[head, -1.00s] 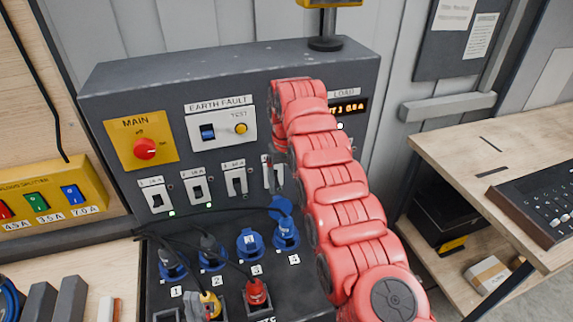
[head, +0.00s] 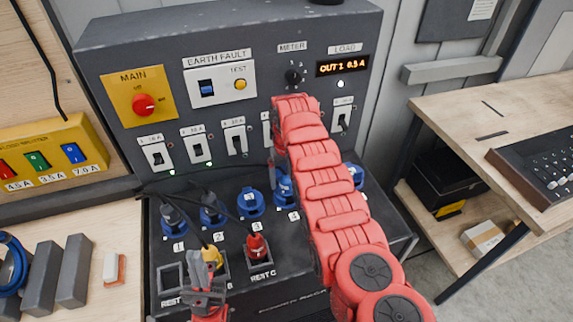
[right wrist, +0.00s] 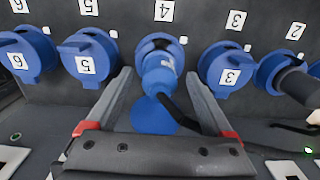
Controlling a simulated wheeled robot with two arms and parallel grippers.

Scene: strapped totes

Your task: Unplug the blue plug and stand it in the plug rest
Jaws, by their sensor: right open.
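The blue plug (right wrist: 158,82) sits in socket 4 in the right wrist view, with a black cable coming off it. In the head view the blue plug (head: 284,188) is partly hidden by my right arm. My right gripper (right wrist: 160,76) is open, with its fingers on either side of the plug; I cannot tell whether they touch it. My left gripper (head: 208,288) is at the bottom of the head view, close below the yellow plug; its jaw opening is unclear. A square plug rest (head: 171,277) at the left of the rest row looks empty.
A yellow plug (head: 212,257) and a red plug (head: 257,247) stand in other rests. Black plugs (head: 172,217) with cables fill sockets 1 and 2. Neighbouring sockets 3 (right wrist: 226,67) and 5 (right wrist: 88,60) flank the right gripper. Switches (head: 194,146) line the panel above.

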